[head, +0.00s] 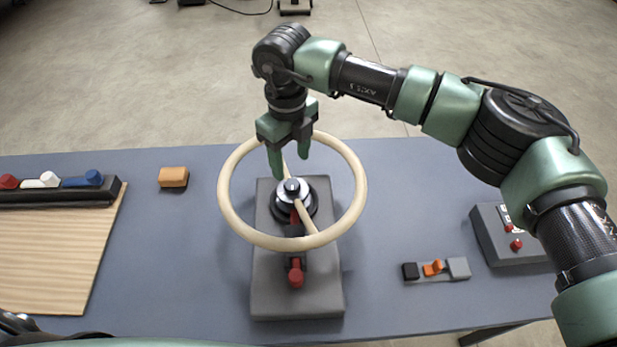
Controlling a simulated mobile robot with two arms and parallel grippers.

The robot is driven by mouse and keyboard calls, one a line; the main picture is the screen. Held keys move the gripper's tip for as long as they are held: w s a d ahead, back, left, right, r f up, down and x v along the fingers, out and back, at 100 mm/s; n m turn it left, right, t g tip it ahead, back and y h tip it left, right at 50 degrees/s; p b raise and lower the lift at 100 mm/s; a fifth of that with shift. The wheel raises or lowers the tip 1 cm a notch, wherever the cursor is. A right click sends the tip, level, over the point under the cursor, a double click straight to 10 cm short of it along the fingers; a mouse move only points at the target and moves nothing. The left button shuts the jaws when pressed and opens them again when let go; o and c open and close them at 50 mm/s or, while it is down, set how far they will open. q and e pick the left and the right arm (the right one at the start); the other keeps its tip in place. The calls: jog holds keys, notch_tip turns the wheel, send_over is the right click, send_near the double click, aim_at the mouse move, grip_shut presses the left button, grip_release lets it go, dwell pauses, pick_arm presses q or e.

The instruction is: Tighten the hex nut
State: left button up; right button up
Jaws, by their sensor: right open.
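A cream ring-shaped wheel (228,205) stands over a grey base block (297,300) on the table. At its centre is a dark hub with a pale metal collar (287,196) and a small dark piece (292,186) on top, which looks like the hex nut; its facets are too small to make out. My right gripper (291,164) points down over the wheel, just above and behind the hub. Its fingers are apart, with nothing seen between them. It appears clear of the nut, though the exact gap is hard to judge. My left gripper is out of view.
A red-knobbed lever (296,277) sits on the front of the base. An orange block (173,177), a wooden board (55,245) and a dark rack (60,193) with coloured pieces lie left. A small switch strip (436,270) and grey control box (490,240) lie right.

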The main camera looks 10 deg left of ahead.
aim_at(292, 184)
notch_tip(292, 184, down, 6)
jog(key=shift+f+p, duration=0.1)
jog(key=shift+p, duration=1.05)
jog(key=shift+f, duration=0.5)
jog(key=shift+c, duration=0.7)
grip_shut()
